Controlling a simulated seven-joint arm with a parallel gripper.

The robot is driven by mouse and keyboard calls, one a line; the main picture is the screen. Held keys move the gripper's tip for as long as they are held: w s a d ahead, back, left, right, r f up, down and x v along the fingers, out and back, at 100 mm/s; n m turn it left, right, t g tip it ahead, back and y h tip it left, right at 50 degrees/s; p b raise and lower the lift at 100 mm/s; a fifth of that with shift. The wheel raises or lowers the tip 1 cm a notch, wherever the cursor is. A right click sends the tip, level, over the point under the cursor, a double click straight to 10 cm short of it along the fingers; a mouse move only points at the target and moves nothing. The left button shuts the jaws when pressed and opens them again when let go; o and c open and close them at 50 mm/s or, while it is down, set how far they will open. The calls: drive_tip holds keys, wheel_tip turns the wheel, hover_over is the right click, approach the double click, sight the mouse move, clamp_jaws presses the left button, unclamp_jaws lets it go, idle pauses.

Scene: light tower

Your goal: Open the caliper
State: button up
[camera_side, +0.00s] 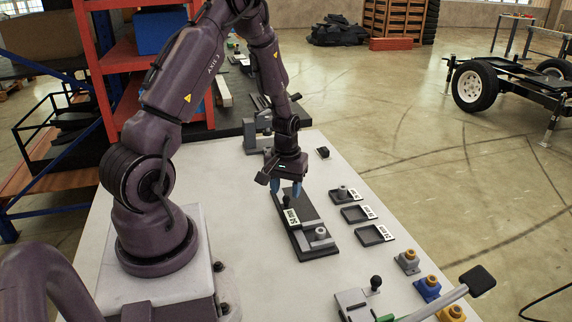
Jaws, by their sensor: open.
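The likely caliper is a long dark device (302,246) with a white-lettered label, lying on the pale table. It carries a small dark knob (288,201) toward its far end and a grey block with a round knob (320,236) at its near end. My gripper (286,190) points down over the far end. Its blue fingers are spread, one on each side of the dark knob. Whether they touch the knob or the device cannot be told at this size.
Several shallow dark trays (375,235) with labels lie right of the device; the farthest holds a grey piece with a knob. Grey, blue (427,289) and yellow blocks stand at the table's right edge. A lever (452,299) rises at the near right. Bare table lies left of the device.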

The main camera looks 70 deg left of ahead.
wheel_tip(320, 180, up, 11)
drive_tip(key=shift+f, duration=0.2)
idle(0.4)
drive_tip(key=s+d+r+m+t, duration=0.2)
drive_tip(key=s+d+r+m, duration=0.2)
drive_tip(key=d+r, duration=0.5)
drive_tip(key=s+d+r+m+t, duration=0.3)
drive_tip(key=d+r+m, duration=0.3)
drive_tip(key=d, duration=0.6)
wheel_tip(320, 180, up, 3)
drive_tip(key=shift+s+d+f+m+t, duration=0.1)
drive_tip(key=shift+s+d+m+t, duration=0.1)
drive_tip(key=shift+s+m+t, duration=0.25)
